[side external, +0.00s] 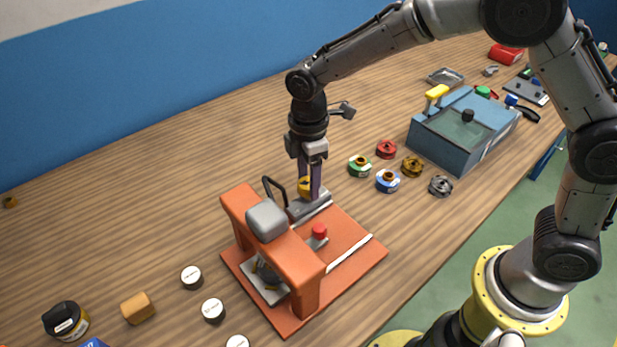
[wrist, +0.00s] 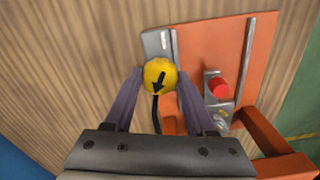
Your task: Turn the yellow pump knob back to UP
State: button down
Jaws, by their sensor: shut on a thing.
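The yellow pump knob (wrist: 160,75) sits at the end of a grey metal block on the orange machine. A black arrow on its face points down and slightly left in the wrist view. It also shows partly in the side external view (side external: 305,186), mostly hidden by my fingers. My gripper (side external: 312,187) points straight down over the knob. Its purple fingers (wrist: 160,90) stand on either side of the knob and are shut on it. Any UP marking is too small or hidden to read.
The orange machine (side external: 360,250) has a red button (side external: 319,231), a black handle (side external: 270,187) and a grey block on its arch (side external: 267,220). Several coloured round pieces (side external: 387,181) lie to the right, beside a blue box (side external: 450,150). White-topped jars (side external: 213,310) stand at front left.

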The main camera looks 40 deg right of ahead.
jog(key=n, duration=0.5)
jog(key=shift+n, duration=0.4)
dwell(0.4)
jog(key=shift+c, duration=1.2)
grip_release()
jog(key=shift+r, duration=0.1)
notch_tip(320, 180, up, 14)
